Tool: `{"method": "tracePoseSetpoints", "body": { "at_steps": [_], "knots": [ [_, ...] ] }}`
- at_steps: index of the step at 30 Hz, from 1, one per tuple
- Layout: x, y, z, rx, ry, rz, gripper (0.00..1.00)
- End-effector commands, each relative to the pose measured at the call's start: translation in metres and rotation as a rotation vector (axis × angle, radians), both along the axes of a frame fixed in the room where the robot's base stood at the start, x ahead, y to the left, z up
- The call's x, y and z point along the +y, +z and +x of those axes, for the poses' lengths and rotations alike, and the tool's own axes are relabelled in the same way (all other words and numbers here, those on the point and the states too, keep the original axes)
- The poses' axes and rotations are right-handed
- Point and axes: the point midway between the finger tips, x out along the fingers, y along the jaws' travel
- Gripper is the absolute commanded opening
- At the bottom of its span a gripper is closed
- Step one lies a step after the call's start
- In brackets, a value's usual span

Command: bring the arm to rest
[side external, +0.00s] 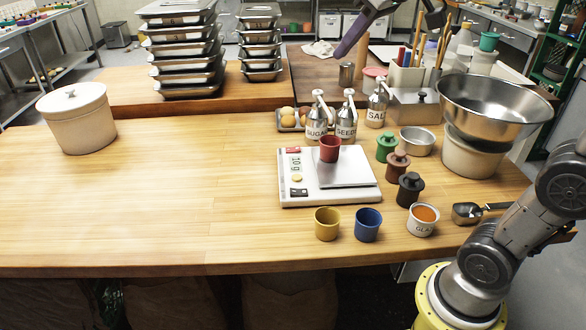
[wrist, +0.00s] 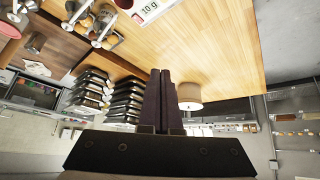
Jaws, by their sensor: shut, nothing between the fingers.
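My gripper (side external: 343,52) shows at the top of the side view as dark purple fingers, high above the back of the bench and clear of everything on it. In the wrist view its two fingers (wrist: 162,75) lie together, shut and empty. The upper part of my arm is out of the frame in the side view. A red cup (side external: 329,149) stands upright on the white scale (side external: 290,195), whose display reads 10 g. The scale's edge also shows at the top of the wrist view (wrist: 150,12).
Yellow (side external: 327,224) and blue (side external: 367,225) cups stand before the scale. Tray stacks (side external: 185,50) stand behind; a white crock (side external: 77,120) stands left.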

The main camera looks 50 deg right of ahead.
Motion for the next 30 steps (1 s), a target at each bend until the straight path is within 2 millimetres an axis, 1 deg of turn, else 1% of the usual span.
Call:
{"method": "tracePoseSetpoints", "body": {
  "at_steps": [1,2,3,5,6,8,9,12,13,15,18,19,20,22,30],
  "knots": [
    [0.009,-0.008,-0.022,-0.003,0.013,0.001,0.0],
    [0.014,-0.013,-0.034,-0.004,0.019,0.002,0.0],
    [0.019,-0.022,-0.049,-0.003,0.026,0.003,0.0],
    [0.026,-0.038,-0.072,0.0,0.037,0.005,0.0],
    [0.029,-0.049,-0.088,0.003,0.041,0.007,0.0],
    [0.034,-0.07,-0.11,0.01,0.049,0.01,0.0],
    [0.036,-0.085,-0.124,0.018,0.052,0.013,0.0],
    [0.039,-0.122,-0.152,0.042,0.05,0.019,0.0],
    [0.039,-0.132,-0.158,0.051,0.046,0.021,0.0],
    [0.039,-0.154,-0.17,0.078,0.035,0.024,0.0],
    [0.037,-0.175,-0.178,0.115,0.018,0.03,0.0],
    [0.037,-0.179,-0.179,0.121,0.013,0.031,0.0],
    [0.037,-0.181,-0.179,0.123,0.009,0.032,0.0],
    [0.037,-0.18,-0.176,0.108,-0.003,0.039,0.0],
    [0.037,-0.179,-0.176,0.108,-0.007,0.041,0.0]
  ]
}}
